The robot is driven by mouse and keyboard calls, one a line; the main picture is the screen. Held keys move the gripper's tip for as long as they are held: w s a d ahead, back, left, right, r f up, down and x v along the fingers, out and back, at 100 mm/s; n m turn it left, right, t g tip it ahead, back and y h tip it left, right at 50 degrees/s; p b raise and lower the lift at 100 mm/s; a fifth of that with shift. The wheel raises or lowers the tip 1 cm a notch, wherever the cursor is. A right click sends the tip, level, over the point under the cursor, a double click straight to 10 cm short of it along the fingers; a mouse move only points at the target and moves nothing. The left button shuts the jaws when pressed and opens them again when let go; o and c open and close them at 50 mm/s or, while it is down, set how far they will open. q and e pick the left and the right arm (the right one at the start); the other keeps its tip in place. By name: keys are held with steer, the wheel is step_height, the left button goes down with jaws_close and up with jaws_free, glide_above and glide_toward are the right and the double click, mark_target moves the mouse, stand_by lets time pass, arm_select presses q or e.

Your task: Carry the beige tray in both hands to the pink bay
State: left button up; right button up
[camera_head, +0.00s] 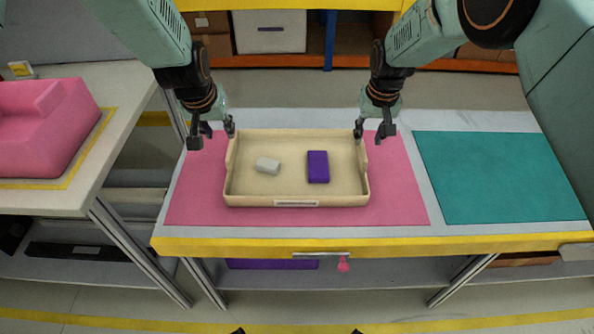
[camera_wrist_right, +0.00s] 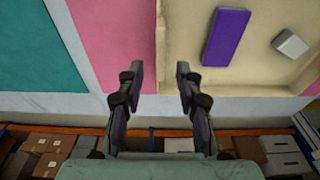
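The beige tray (camera_head: 297,200) rests flat on a pink mat (camera_head: 400,205) on the yellow-edged table. It holds a purple block (camera_head: 318,167) and a small pale block (camera_head: 268,165). My left gripper (camera_head: 212,135) is open at the tray's back left corner, with its inner finger close to the left wall. My right gripper (camera_head: 373,131) is open at the back right corner. In the right wrist view, the fingers (camera_wrist_right: 160,75) stand apart on either side of the tray's wall (camera_wrist_right: 160,45). Contact cannot be told.
A teal mat (camera_head: 500,175) lies bare on the right of the table. A pink block-like fixture (camera_head: 45,125) sits on a separate pale bench (camera_head: 120,130) at the left, with a gap between bench and table. Shelves with boxes (camera_head: 270,32) stand behind.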

steer(key=r, duration=0.5)
steer(key=shift+s, duration=0.35)
steer(key=shift+s, duration=0.1)
steer(key=shift+f, duration=0.1)
